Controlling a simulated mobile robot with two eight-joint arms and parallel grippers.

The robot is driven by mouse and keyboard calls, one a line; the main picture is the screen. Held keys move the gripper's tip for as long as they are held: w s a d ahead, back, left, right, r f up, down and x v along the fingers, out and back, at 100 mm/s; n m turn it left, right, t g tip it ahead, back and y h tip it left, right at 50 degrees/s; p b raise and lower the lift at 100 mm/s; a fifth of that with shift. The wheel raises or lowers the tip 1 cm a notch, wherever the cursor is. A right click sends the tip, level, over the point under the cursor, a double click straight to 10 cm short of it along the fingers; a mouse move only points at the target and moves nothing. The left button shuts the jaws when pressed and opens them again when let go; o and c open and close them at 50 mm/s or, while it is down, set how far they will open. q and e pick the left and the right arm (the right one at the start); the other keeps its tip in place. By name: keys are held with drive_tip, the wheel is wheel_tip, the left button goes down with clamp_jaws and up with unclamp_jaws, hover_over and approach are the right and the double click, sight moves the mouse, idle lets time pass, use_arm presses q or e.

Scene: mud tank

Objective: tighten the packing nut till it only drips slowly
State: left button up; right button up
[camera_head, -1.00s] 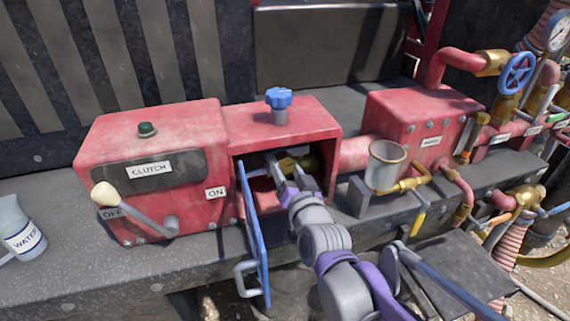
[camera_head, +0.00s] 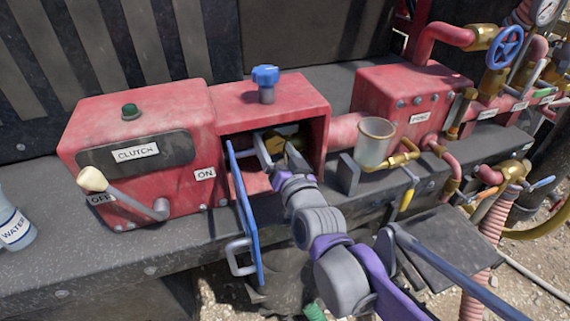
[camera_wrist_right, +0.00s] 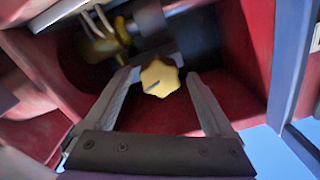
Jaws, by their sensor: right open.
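The brass packing nut (camera_head: 286,141) sits inside the open red housing and is partly hidden by my right gripper in the head view. In the right wrist view the lobed yellow nut (camera_wrist_right: 160,76) faces me, with a dark slit-like mark on its face. My right gripper (camera_head: 280,152) reaches into the housing and is open. Its two fingers stand on either side of the nut, with gaps showing in the wrist view. No drip can be made out. My left gripper is not in view.
A blue door (camera_head: 246,215) stands open left of my right arm. The red clutch box (camera_head: 190,108) with its lever (camera_head: 135,195) is further left, beside a WATER container (camera_head: 14,222). A clear cup (camera_head: 374,143) on brass piping stands right of the housing.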

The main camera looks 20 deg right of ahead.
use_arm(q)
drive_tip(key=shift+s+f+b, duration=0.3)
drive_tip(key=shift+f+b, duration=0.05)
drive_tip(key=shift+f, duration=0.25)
use_arm(e)
drive_tip(key=s, duration=0.9)
drive_tip(key=shift+s+d, duration=0.15)
drive_tip(key=shift+s, duration=0.05)
